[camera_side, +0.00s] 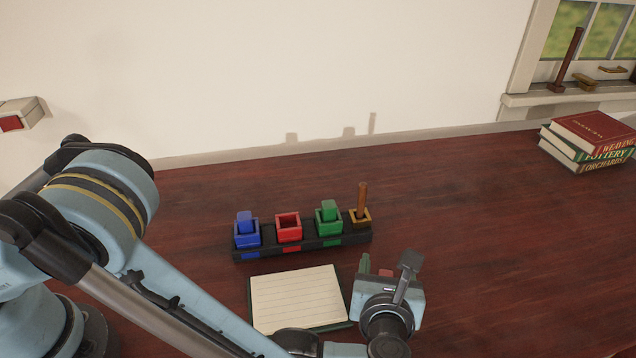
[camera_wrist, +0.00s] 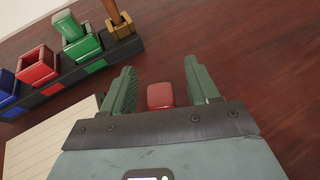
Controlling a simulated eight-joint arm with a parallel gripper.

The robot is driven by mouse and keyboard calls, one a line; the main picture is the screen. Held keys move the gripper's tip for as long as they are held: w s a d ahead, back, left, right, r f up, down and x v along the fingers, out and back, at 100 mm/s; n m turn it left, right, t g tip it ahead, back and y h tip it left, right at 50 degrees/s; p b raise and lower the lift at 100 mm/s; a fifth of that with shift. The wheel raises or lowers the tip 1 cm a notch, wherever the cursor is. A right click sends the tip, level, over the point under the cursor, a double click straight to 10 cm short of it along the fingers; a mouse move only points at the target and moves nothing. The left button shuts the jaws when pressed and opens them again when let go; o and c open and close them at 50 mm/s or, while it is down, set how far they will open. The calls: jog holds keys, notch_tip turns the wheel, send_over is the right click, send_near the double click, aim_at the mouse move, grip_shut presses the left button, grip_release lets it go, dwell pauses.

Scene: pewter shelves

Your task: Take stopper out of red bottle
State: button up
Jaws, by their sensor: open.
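The red bottle (camera_side: 289,227) is a square red holder in the dark rack, with its top open and nothing standing in it. It also shows in the wrist view (camera_wrist: 37,68). A red block (camera_wrist: 160,96), which looks like the stopper, is between my gripper's fingers with a gap on each side. My gripper (camera_wrist: 160,66) is open, with green fingers, over the table right of the notepad. In the side view my gripper (camera_side: 376,268) is small, with a bit of red by its fingers. I cannot tell whether the block rests on the table.
The dark rack (camera_side: 297,251) also holds a blue bottle (camera_side: 247,237) and a green bottle (camera_side: 328,227), each with a stopper, and a brown holder (camera_side: 361,220) with a stick. A notepad (camera_side: 297,296) lies in front.

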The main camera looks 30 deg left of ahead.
jog(key=v, duration=0.3)
jog(key=shift+w, duration=0.1)
notch_tip(320, 180, up, 6)
jog(key=shift+f, duration=0.1)
jog(key=shift+r, duration=0.55)
jog(key=w+a+r+n+g+h, duration=0.1)
jog(key=a+r+n+g, duration=0.15)
jog(key=a+n, duration=0.6)
jog(key=w+a+r+n+g, duration=0.1)
jog(key=a+r+n+g, duration=0.3)
jog(key=a, duration=0.7)
jog(key=s+a+n+h, duration=0.2)
jog(key=s+a+n, duration=0.3)
jog(key=n, duration=0.4)
jog(key=s+a+f+n+t+h, duration=0.1)
jog(key=s+a+n+h, duration=0.1)
jog(key=s+a+n, duration=0.2)
jog(key=a+n, duration=0.3)
jog(key=n, duration=0.3)
jog(key=shift+s+a+f, duration=0.25)
jog(key=shift+s+a, duration=0.1)
